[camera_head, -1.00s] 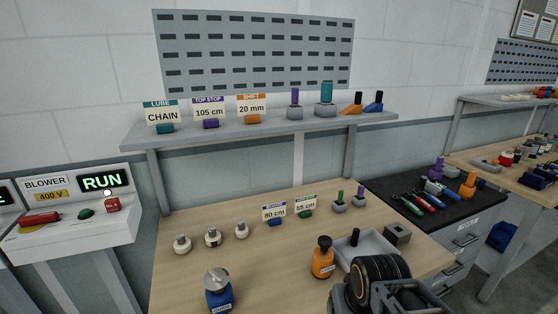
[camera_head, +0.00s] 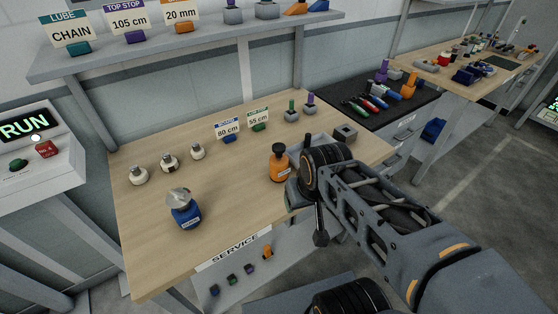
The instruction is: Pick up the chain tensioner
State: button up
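I cannot pick out the chain tensioner for certain among the small parts in view. On the wooden bench (camera_head: 215,240) stand a blue bottle (camera_head: 185,214) with a grey cone-shaped top and an orange bottle (camera_head: 279,168) with a dark cap. Several small white-topped parts (camera_head: 169,163) stand in a row behind them. A grey block with a dark square opening (camera_head: 345,133) is at the right. My dark arm reaches across the bench's right front and hides part of a grey tray there. No gripper fingers can be made out.
A shelf (camera_head: 200,40) with signs runs above the bench. The bench front has a SERVICE strip (camera_head: 235,256) with several small coloured parts below it. A black-topped cabinet (camera_head: 395,120) with tools and another bench (camera_head: 480,62) stand right. The bench's left front is clear.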

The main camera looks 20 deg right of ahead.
aim_at(278, 170)
jog(key=u, duration=3.6)
jog(key=k, duration=1.1)
jog(key=z, duration=0.6)
